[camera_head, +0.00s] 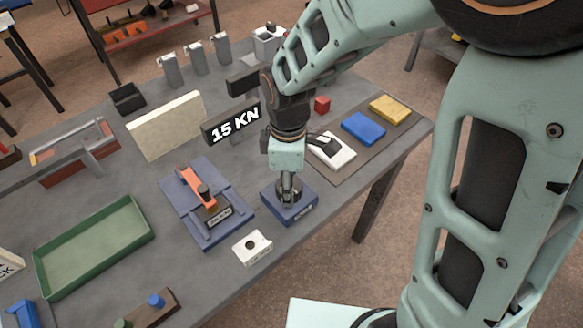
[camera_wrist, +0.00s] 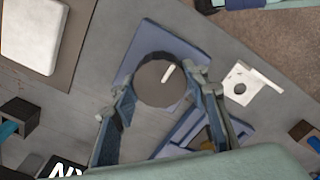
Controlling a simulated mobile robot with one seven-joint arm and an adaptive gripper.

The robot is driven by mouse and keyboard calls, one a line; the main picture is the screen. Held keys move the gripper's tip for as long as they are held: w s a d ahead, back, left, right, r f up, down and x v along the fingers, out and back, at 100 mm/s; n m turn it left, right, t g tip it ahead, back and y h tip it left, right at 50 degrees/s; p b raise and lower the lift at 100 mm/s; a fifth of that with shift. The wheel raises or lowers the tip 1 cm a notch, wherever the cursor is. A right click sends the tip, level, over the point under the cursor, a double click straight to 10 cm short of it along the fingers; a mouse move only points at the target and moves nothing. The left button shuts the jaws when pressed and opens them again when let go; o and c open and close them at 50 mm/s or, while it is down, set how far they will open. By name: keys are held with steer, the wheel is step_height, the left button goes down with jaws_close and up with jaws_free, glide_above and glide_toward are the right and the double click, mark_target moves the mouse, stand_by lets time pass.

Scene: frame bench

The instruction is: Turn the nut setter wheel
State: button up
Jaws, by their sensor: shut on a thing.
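The nut setter is a blue block (camera_head: 300,212) on the grey bench, below my gripper in the head view. Its round dark grey wheel (camera_wrist: 158,78) lies on top and carries a short pale mark pointing toward the upper right in the wrist view. The blue base (camera_wrist: 180,40) shows around the wheel there. My gripper (camera_head: 288,190) points down over the block, and in the wrist view my gripper (camera_wrist: 160,95) has a finger on each side of the wheel, shut on its rim. In the head view the fingers hide most of the wheel.
A white bracket with a hole (camera_head: 252,250) lies close in front of the nut setter. A blue fixture with an orange lever (camera_head: 195,188) stands to its left. A "15 KN" sign (camera_head: 216,136) and a white pad (camera_head: 331,157) are behind. A green tray (camera_head: 95,245) is far left.

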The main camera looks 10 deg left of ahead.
stand_by(0.3)
steer(key=o, duration=1.2)
steer(key=shift+c, duration=0.2)
step_height(320, 180, up, 12)
